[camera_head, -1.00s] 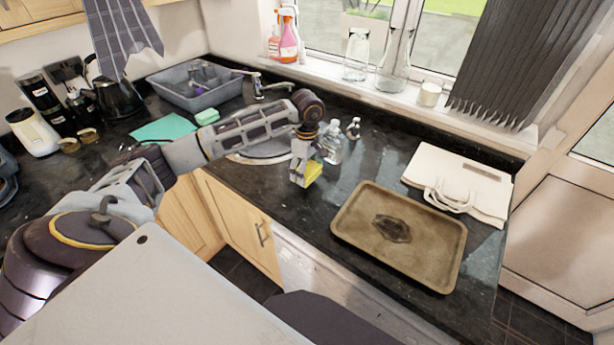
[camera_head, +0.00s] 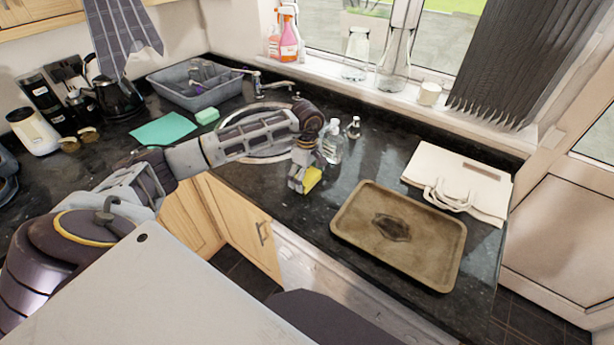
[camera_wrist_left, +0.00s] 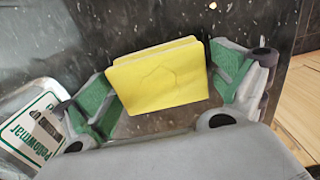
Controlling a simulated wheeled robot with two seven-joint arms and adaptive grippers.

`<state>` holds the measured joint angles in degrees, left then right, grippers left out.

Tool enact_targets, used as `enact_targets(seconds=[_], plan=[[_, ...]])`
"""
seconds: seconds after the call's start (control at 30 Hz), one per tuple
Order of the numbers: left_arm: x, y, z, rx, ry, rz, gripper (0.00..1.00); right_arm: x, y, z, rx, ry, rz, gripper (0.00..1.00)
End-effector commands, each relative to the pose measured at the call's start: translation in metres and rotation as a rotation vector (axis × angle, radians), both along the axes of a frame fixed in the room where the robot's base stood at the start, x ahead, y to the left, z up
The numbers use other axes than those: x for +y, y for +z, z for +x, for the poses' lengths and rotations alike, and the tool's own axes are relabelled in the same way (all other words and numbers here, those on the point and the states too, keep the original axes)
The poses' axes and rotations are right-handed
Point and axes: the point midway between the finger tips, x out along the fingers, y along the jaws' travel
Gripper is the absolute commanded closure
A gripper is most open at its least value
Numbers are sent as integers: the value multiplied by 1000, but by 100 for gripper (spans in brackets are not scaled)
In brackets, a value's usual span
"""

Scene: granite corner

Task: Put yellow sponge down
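The yellow sponge (camera_head: 312,180) is at the fingertips of my left gripper (camera_head: 304,184), low over the dark granite counter in the head view. In the left wrist view the sponge (camera_wrist_left: 160,78) sits between the green finger pads of my left gripper (camera_wrist_left: 163,88). My right gripper is not in view.
A brown tray (camera_head: 350,232) lies right of the gripper, with a folded cream bag (camera_head: 455,170) behind it. A clear bottle (camera_head: 333,142) stands close behind the gripper. A labelled item (camera_wrist_left: 35,125) is at left in the wrist view. Counter (camera_head: 322,205) before the tray is bare.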

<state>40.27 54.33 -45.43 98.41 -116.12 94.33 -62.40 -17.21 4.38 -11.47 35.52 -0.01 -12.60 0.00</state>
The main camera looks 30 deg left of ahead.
Motion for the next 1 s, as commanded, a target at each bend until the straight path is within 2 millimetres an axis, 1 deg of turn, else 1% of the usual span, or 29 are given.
enact_targets(seconds=[0.37,0.57,0.77,1.0], plan=[[0,0,0,0,0,0,1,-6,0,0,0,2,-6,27],[0,4,0,0,0,0,1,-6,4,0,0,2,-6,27],[0,25,1,-4,0,1,1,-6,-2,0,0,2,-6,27],[0,58,1,-3,1,1,1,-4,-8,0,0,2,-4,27]])
